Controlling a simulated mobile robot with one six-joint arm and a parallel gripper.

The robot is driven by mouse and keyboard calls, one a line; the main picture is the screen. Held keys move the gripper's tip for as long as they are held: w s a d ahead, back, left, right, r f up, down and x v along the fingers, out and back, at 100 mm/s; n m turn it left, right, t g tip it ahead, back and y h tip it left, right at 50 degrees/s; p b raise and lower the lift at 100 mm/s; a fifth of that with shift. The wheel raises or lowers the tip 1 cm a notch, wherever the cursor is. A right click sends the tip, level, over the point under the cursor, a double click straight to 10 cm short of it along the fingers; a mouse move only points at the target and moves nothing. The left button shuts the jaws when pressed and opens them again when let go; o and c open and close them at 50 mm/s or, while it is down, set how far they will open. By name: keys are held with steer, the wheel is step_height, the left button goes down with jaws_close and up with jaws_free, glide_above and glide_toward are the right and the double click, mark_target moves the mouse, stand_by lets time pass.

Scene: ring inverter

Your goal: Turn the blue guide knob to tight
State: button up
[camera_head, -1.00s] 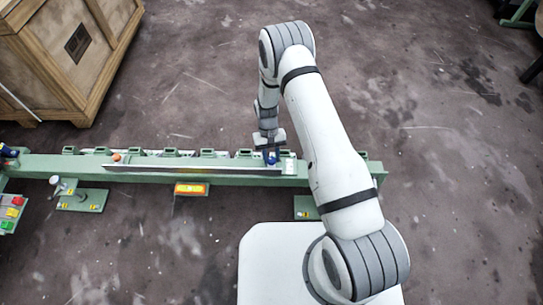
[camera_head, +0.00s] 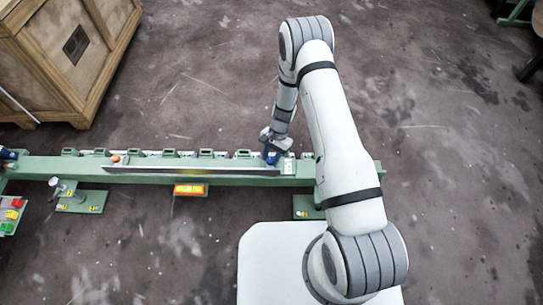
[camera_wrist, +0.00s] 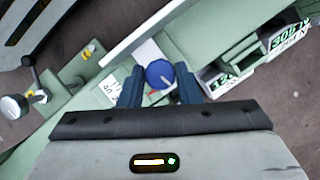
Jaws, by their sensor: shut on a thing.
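The blue guide knob (camera_wrist: 159,73) sits on the green rail of the machine, with a thin pale line on its face. A small red mark shows just below it in the wrist view. My gripper (camera_wrist: 160,84) has one dark blue finger on each side of the knob and is shut on it. In the head view the knob (camera_head: 271,158) is a small blue spot under my gripper (camera_head: 271,148), near the rail's right end. White scale labels (camera_wrist: 112,88) lie left of the fingers; the words tight or loose are not readable.
The long green rail (camera_head: 230,181) runs across the head view. An orange-red display (camera_head: 190,190) hangs at its front edge. A crank on a green plate (camera_head: 80,201) and coloured buttons (camera_head: 12,213) stand left.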

steer(key=shift+w+m, duration=0.1)
steer(key=shift+m, duration=0.3)
steer(key=o, duration=0.7)
steer(key=shift+r, duration=0.1)
steer(key=p+v, duration=0.2)
steer(key=v, duration=0.5)
steer(key=shift+d+r+p, duration=0.2)
steer(key=shift+r+p, duration=0.1)
steer(key=shift+r, duration=0.05)
